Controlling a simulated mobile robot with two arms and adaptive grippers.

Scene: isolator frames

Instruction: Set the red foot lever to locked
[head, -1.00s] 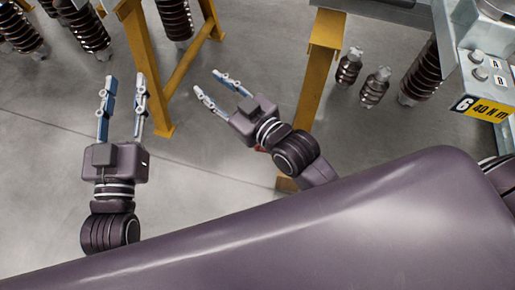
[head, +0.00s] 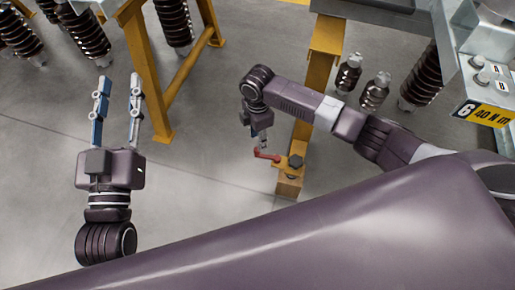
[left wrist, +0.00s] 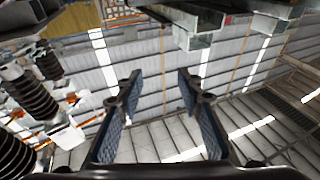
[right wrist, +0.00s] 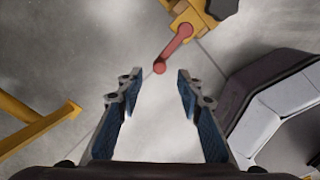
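The red foot lever (head: 266,155) sits at the foot of a yellow post, on a yellow bracket (head: 290,162) with a dark knob. In the right wrist view the red lever (right wrist: 174,48) lies just beyond my fingertips, its free end pointing down toward the gap. My right gripper (right wrist: 154,80) is open and empty; in the head view the right gripper (head: 262,142) points down close to the lever's free end, partly hidden by its wrist. My left gripper (head: 118,80) is open and empty over the floor at left; its fingers (left wrist: 157,82) also show apart in the left wrist view.
A yellow frame (head: 150,85) stands beyond the left gripper. The yellow post (head: 318,75) rises behind my right arm. Dark ribbed insulators (head: 374,92) and a panel labelled 6, 40 Nm (head: 484,112) are at right. Grey floor (head: 210,150) is clear between the frame and post.

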